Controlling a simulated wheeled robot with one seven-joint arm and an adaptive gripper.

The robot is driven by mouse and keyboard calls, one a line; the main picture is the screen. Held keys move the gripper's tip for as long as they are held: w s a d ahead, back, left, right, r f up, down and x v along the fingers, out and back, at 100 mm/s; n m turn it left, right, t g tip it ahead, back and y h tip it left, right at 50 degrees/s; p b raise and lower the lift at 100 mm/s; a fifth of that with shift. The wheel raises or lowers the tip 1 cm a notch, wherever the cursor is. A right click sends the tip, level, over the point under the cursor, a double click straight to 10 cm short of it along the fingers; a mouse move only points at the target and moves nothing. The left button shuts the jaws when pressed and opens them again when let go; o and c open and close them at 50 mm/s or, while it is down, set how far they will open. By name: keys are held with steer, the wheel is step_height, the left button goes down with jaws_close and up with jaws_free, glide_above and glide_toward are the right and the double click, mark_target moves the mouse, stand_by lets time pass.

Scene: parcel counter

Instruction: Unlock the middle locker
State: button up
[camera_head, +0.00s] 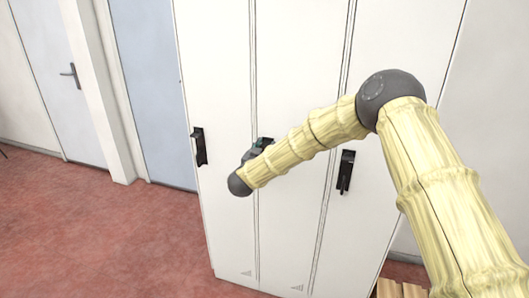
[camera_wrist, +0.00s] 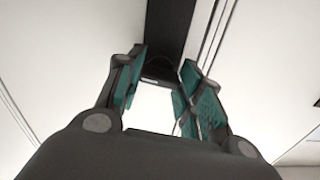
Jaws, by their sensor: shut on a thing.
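The middle locker door (camera_head: 300,60) is a tall white panel, closed, between two similar doors. Its black handle (camera_wrist: 168,25) shows in the wrist view as a dark upright strip running from the top edge down between my fingertips. My gripper (camera_wrist: 163,68) has teal pads on both sides of the handle's lower part and is shut on it. In the head view my gripper (camera_head: 261,143) is at the middle door, mostly behind my forearm. My arm hides the middle handle there, and any turn of the handle cannot be made out.
The left door carries a black handle (camera_head: 200,146), and the right door a similar one (camera_head: 346,172). A grey-blue door (camera_head: 155,90) and another door (camera_head: 50,75) with a lever stand further left. Red floor (camera_head: 100,235) is clear at left. A wooden slatted thing (camera_head: 400,289) sits at the bottom right.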

steer(key=m+b, duration=0.4)
steer(key=shift+d+f+b, duration=0.1)
steer(key=shift+f+b, duration=0.2)
steer(key=shift+b, duration=0.05)
steer(key=m+b, duration=0.8)
steer(key=shift+m+b, duration=0.3)
steer(key=m+b, duration=0.3)
steer(key=shift+r+m+b, duration=0.15)
steer(key=shift+m+b, duration=0.25)
steer(key=o, duration=1)
steer(key=shift+s+r, duration=0.1)
steer(key=shift+s, duration=0.05)
steer(key=v, duration=1.1)
steer(key=shift+s, duration=0.35)
